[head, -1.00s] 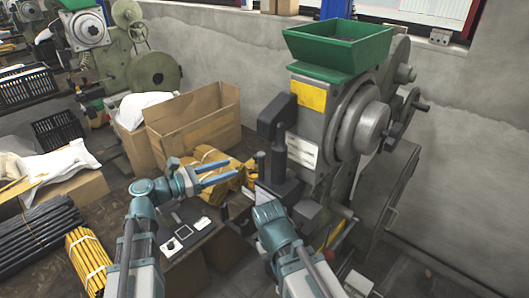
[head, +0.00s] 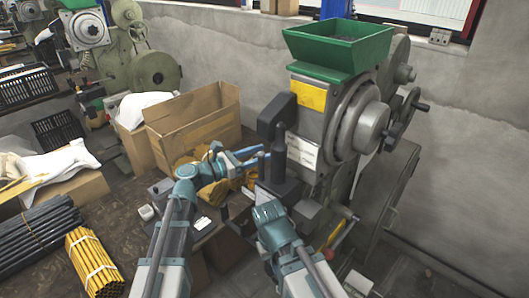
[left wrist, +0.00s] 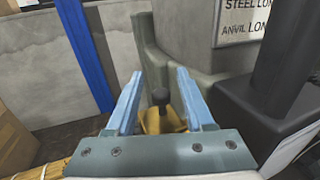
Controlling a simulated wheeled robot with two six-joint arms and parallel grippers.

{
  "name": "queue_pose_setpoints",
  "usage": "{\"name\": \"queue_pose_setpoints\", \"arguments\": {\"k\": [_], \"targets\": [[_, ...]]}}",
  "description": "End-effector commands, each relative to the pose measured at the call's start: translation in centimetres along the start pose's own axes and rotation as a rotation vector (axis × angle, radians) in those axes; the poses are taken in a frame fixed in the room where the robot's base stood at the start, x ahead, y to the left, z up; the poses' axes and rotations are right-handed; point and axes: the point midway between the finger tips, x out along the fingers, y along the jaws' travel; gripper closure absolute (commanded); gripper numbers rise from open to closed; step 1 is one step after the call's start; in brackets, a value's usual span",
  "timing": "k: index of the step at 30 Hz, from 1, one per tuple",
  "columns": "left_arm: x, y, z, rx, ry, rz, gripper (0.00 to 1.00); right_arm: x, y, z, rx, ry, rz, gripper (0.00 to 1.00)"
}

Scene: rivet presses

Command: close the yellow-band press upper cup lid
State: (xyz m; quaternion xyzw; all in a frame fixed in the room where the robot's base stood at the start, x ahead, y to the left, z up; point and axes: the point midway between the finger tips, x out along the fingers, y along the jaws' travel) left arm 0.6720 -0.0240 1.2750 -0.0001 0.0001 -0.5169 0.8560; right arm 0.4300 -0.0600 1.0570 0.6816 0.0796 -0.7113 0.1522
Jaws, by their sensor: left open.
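The press (head: 318,130) with a yellow patch (head: 308,95) on its grey front stands right of centre, with an open green hopper (head: 338,50) on top. I cannot make out a separate cup lid. My left gripper (head: 265,153) is open and empty, its blue fingers pointing right, close to the press's dark upright post (head: 279,155). In the left wrist view, a small dark knob (left wrist: 160,97) over a yellow part (left wrist: 158,122) shows between the spread fingers (left wrist: 160,75); contact is not visible. My right arm reaches in from below, but its gripper does not show.
An open cardboard box (head: 195,120) stands behind my left arm. Yellow bundled rods (head: 93,262) and dark rods (head: 40,240) lie at the left. Another press (head: 90,35) is in the back left. A concrete wall (head: 465,130) is at the right.

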Motion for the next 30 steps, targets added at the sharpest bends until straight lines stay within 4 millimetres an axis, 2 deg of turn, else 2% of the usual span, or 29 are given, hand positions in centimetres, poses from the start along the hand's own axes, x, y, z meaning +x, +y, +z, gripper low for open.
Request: {"name": "queue_pose_setpoints", "arguments": {"k": [6,15,17,24,25,30], "targets": [[1.6,0.0,0.0,0.000,0.000,-0.001,0.47,0.0,0.0,0.0,0.000,0.000,0.000,1.00],[1.7,0.0,0.0,0.000,0.000,0.000,0.47,0.0,0.0,0.0,0.000,0.000,0.000,1.00],[1.7,0.0,0.0,0.000,0.000,0.000,0.54,0.0,0.0,0.0,0.000,0.000,0.000,1.00],[1.7,0.0,0.0,0.000,0.000,0.000,0.98,0.0,0.0,0.0,0.000,0.000,0.000,1.00],[1.7,0.0,0.0,0.000,0.000,0.000,1.00,0.0,0.0,0.0,0.000,0.000,0.000,1.00],[1.7,0.0,0.0,0.000,0.000,0.000,1.00,0.0,0.0,0.0,0.000,0.000,0.000,1.00]]}}
